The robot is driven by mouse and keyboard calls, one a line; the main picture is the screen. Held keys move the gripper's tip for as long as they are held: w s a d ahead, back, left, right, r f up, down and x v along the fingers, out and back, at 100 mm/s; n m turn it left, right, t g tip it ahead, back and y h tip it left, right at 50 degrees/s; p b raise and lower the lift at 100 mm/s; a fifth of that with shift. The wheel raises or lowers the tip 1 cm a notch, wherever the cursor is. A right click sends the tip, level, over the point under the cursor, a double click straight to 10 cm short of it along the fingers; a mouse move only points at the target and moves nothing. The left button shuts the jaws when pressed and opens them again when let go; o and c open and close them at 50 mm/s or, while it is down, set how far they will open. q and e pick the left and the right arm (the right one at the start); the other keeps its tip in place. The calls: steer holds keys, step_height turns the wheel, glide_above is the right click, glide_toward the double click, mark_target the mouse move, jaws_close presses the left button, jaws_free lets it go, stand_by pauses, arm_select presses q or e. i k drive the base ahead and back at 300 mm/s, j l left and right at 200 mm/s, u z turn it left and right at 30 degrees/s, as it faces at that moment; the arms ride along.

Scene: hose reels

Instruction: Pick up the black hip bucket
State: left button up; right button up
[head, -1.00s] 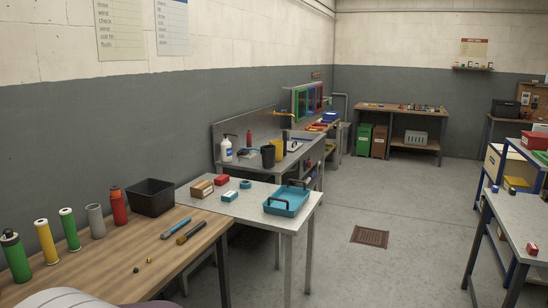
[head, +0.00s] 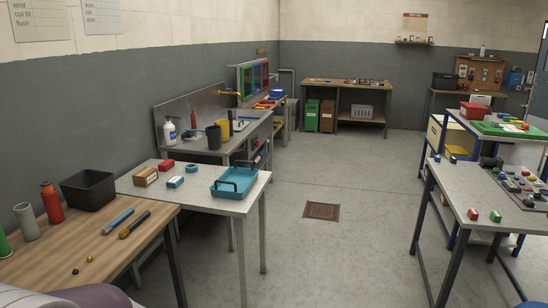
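A black open-topped, box-shaped bucket (head: 88,191) stands upright at the back corner of the wooden table (head: 60,250) on the left. A smaller black cylindrical container (head: 214,138) stands on the metal sink bench further back. I cannot tell for certain which is the hip bucket; the box-shaped one looks more like a bucket. Neither of my grippers is in view.
A grey table (head: 240,205) adjoins the wooden one and holds a blue tray (head: 232,188). A red bottle (head: 51,202) and grey cylinder (head: 27,222) stand left of the box. Another table (head: 450,190) stands at right. The floor (head: 330,250) between is clear, with a drain grate.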

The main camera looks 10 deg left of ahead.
mark_target(213, 134)
steer(key=i, duration=3.35)
steer(key=i+l+u, duration=0.1)
steer(key=i+u, duration=0.15)
steer(key=i, duration=0.35)
steer(key=i+l+u, duration=0.3)
steer(key=i, duration=0.3)
steer(key=i+l+u, duration=0.25)
steer(key=i, duration=0.3)
steer(key=i+l+u, duration=0.25)
steer(key=i+l, duration=0.25)
steer(key=i, duration=0.05)
